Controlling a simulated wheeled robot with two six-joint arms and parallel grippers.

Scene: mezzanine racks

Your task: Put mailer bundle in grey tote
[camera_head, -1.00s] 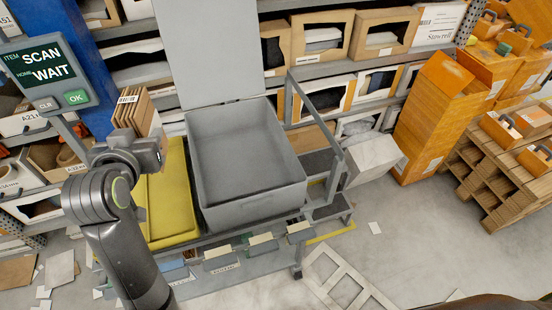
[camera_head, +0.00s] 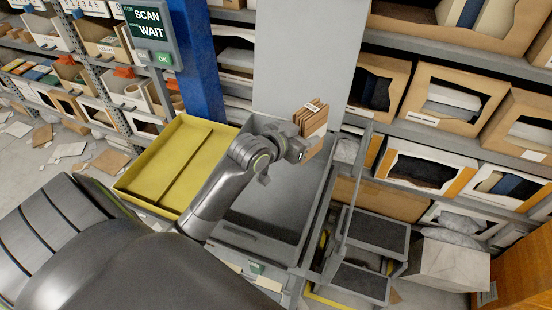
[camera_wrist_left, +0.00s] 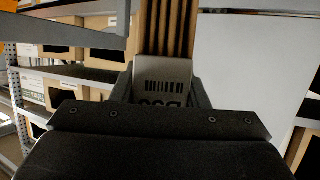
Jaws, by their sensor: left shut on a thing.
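The mailer bundle (camera_head: 312,122) is a stack of brown cardboard mailers with a white barcode label. My left gripper (camera_head: 301,146) is shut on it and holds it upright above the grey tote, near its far end. The left wrist view shows the bundle (camera_wrist_left: 168,28) and its label close up, between the gripper's fingers (camera_wrist_left: 163,92). The grey tote (camera_head: 250,238) is an open deep bin; my left arm hides part of its inside. Its grey lid or back panel (camera_head: 305,60) stands up behind it. My right gripper is not in view.
A yellow tray (camera_head: 175,165) lies left of the tote. A screen (camera_head: 148,35) reading SCAN and WAIT stands by a blue post (camera_head: 188,60). A grey step frame (camera_head: 365,245) is right of the tote. Racks with boxes fill the back.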

